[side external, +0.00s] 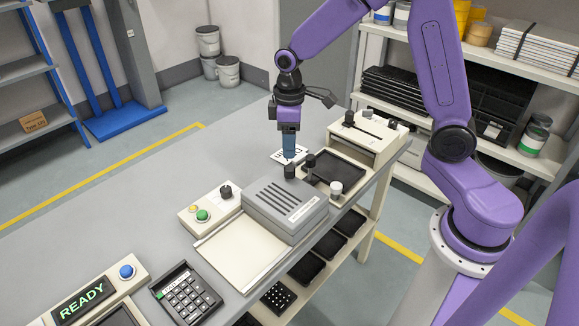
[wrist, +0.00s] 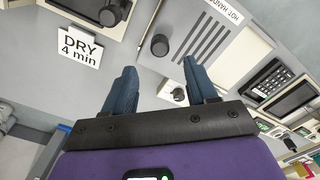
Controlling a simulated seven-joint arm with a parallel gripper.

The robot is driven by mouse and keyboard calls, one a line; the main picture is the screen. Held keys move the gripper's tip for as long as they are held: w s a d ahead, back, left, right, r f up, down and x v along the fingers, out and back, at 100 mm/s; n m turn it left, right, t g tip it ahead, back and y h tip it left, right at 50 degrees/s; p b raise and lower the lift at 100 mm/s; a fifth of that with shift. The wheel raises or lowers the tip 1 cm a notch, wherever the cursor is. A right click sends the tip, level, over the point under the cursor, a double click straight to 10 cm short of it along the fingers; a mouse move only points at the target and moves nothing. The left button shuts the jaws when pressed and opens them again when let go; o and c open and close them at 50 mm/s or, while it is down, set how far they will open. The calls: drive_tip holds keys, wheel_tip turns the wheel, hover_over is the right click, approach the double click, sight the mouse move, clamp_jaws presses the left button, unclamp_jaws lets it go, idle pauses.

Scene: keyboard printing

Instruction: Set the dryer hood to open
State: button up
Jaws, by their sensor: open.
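The dryer hood (side external: 285,208) is a grey box with dark slots, lying level over a cream base on the bench. A dark round knob (side external: 290,171) stands at its far left edge. In the wrist view the slotted hood (wrist: 222,48) is at the top, with the knob (wrist: 159,45) beside it. My gripper (side external: 289,154) points down just above and behind that knob, apart from it. In the wrist view my gripper (wrist: 160,86) has its two blue fingers spread with nothing between them. The hood's inside is hidden.
A "DRY 4 min" sign (wrist: 79,46) stands behind my gripper. A cream control box (side external: 210,210) with a green button is left of the hood. A black tray unit (side external: 337,172) with knobs is at the right. The bench (side external: 150,205) is clear at the left.

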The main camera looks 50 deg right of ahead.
sight(290, 167)
wheel_tip(290, 167, down, 9)
drive_tip(key=shift+r, duration=0.2)
idle(0.3)
clamp_jaws()
drive_tip(key=a, duration=1.5)
drive_tip(key=shift+a, duration=0.35)
